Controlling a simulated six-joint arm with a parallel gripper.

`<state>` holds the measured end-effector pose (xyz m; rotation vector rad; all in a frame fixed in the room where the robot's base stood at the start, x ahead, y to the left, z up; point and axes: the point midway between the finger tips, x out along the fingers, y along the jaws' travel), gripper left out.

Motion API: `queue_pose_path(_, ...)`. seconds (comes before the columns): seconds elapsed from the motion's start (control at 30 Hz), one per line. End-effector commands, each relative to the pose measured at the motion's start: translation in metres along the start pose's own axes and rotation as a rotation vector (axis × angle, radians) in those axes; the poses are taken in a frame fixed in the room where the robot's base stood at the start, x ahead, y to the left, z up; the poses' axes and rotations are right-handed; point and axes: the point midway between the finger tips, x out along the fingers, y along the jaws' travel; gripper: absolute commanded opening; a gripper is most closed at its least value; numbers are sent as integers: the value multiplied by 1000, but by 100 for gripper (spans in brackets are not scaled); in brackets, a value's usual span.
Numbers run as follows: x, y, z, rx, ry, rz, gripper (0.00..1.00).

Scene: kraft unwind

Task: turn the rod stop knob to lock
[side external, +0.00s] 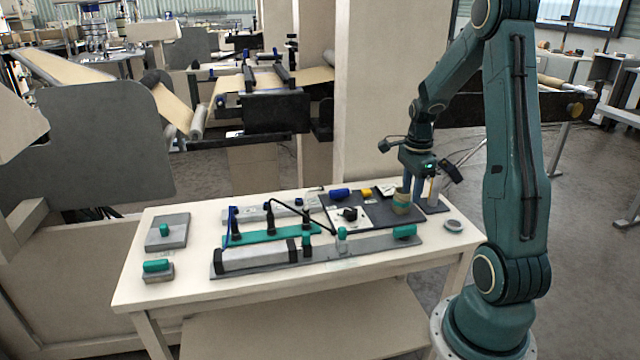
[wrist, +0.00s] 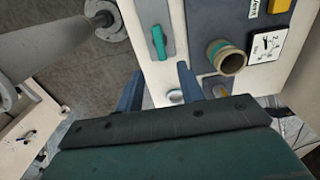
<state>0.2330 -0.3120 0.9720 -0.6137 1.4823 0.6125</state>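The teal bar-shaped handle (side external: 404,231) at the right end of the long grey rail (side external: 375,246) looks like the rod stop knob, but I cannot read a label. In the wrist view the handle (wrist: 158,42) lies lengthwise along its grey plate (wrist: 174,15). My gripper (side external: 412,188) is above the right end of the table, pointing down. In the wrist view the gripper's (wrist: 160,82) two blue fingers are apart with nothing between them, and the handle shows beyond them, untouched.
A tan cup with a green band (side external: 401,203) stands close to my fingers on the dark board. A black knob (side external: 349,213) is on a white plate. A grey disc (side external: 453,226) lies near the table's right edge. Teal parts stand on small grey plates (side external: 167,241) at the left.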

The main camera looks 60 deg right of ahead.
Motion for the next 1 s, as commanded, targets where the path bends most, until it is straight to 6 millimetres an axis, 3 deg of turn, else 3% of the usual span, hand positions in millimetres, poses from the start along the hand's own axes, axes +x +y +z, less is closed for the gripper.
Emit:
queue_pose_path(0.6, 85, 1, 0, -1, 0, 5, 38)
queue_pose_path(1.0, 116, 1, 0, -1, 0, 2, 38)
